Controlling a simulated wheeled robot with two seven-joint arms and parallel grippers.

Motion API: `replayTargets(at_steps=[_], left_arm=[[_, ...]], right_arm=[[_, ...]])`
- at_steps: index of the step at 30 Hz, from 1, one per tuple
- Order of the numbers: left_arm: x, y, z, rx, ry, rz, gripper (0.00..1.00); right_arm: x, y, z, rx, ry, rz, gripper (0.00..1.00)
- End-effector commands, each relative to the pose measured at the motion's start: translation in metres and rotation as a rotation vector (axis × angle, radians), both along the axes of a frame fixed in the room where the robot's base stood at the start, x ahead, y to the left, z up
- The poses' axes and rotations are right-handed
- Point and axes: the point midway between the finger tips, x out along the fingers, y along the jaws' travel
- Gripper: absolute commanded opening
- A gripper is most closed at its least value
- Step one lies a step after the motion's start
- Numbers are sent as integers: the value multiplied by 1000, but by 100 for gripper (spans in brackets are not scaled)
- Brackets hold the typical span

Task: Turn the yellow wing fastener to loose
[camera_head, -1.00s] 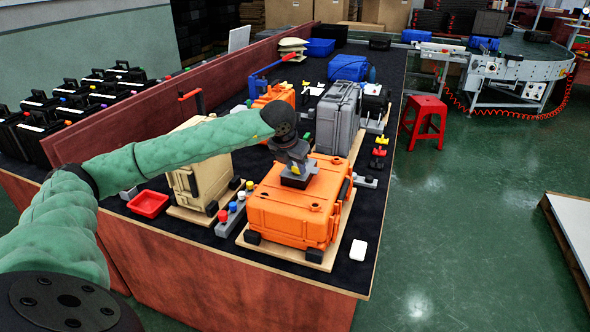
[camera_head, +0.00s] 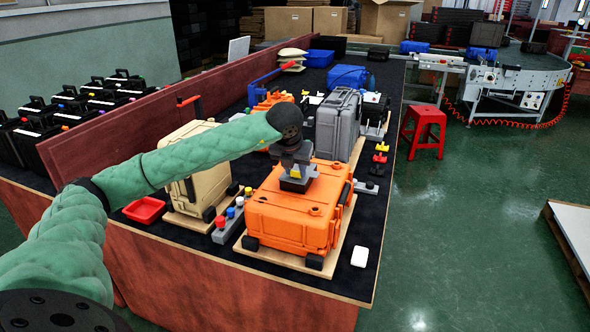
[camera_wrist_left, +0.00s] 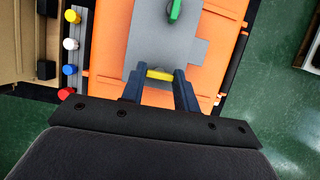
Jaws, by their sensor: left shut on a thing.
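The yellow wing fastener (camera_wrist_left: 160,74) is on a grey plate (camera_wrist_left: 200,48) on top of the orange case (camera_head: 285,212). In the left wrist view it lies crosswise between the two fingertips of my left gripper (camera_wrist_left: 159,83), which is shut on it. In the head view my left gripper (camera_head: 296,183) points down onto the orange case's top and hides the fastener. A green wing fastener (camera_wrist_left: 174,10) is on the same plate, farther up the left wrist view. My right gripper is not in view.
A tan case (camera_head: 197,181) and a strip with coloured knobs (camera_head: 229,219) stand left of the orange case. A grey case (camera_head: 337,126) stands behind it. A red tray (camera_head: 145,210) and a white card (camera_head: 360,254) lie on the table. A red stool (camera_head: 423,130) stands right.

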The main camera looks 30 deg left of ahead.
Motion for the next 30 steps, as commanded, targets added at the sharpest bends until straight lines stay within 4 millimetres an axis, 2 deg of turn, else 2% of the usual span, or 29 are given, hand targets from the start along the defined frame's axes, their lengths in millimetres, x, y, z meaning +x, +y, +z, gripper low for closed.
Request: replayTargets(at_steps=[1,2,5,17,27,30], left_arm=[[0,1,1,0,-2,1,8],[0,1,1,0,-2,1,32],[0,1,1,0,-2,1,52],[-2,-1,6,0,-3,0,53],[-20,-5,52,0,-4,0,53],[-24,-6,62,-1,-2,1,53]], right_arm=[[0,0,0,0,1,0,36],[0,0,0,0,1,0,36],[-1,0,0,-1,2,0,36],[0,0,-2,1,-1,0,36],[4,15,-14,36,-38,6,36],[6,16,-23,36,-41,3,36]])
